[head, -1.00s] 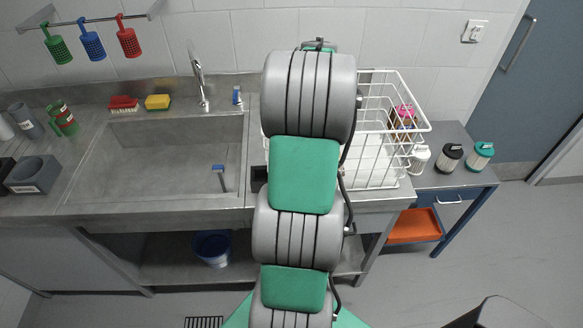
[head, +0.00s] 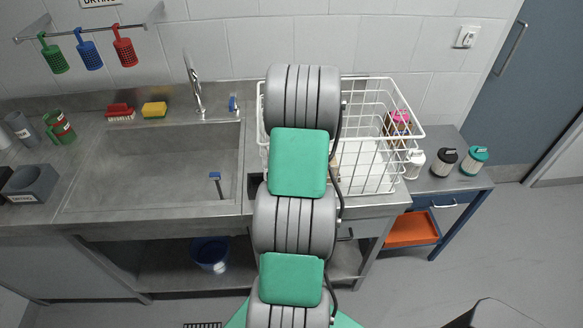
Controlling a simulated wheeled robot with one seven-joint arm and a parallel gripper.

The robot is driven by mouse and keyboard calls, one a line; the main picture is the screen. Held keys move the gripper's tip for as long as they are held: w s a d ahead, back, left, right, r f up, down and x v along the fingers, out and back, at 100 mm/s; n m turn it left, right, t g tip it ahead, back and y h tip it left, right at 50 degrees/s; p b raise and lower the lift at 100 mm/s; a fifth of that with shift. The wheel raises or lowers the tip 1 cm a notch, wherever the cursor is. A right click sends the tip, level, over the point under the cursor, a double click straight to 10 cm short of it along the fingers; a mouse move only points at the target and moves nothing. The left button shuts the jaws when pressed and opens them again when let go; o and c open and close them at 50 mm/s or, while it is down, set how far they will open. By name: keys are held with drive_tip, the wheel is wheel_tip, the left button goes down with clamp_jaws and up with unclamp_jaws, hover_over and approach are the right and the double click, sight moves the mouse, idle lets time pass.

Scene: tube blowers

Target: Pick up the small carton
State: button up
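I cannot make out a small carton for certain in the head view. A small tan patch (head: 333,166) shows at the right edge of my arm, inside the white wire basket (head: 405,152); too little of it shows to tell what it is. My arm runs up the middle of the picture and covers the left part of the basket. My gripper is hidden behind the arm, so its fingers and anything in them do not show.
The sink (head: 150,170) and tap (head: 195,90) are left of my arm.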

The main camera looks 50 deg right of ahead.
drive_tip(key=c, duration=1.2)
drive_tip(key=shift+r, duration=0.1)
drive_tip(key=shift+c, duration=0.2)
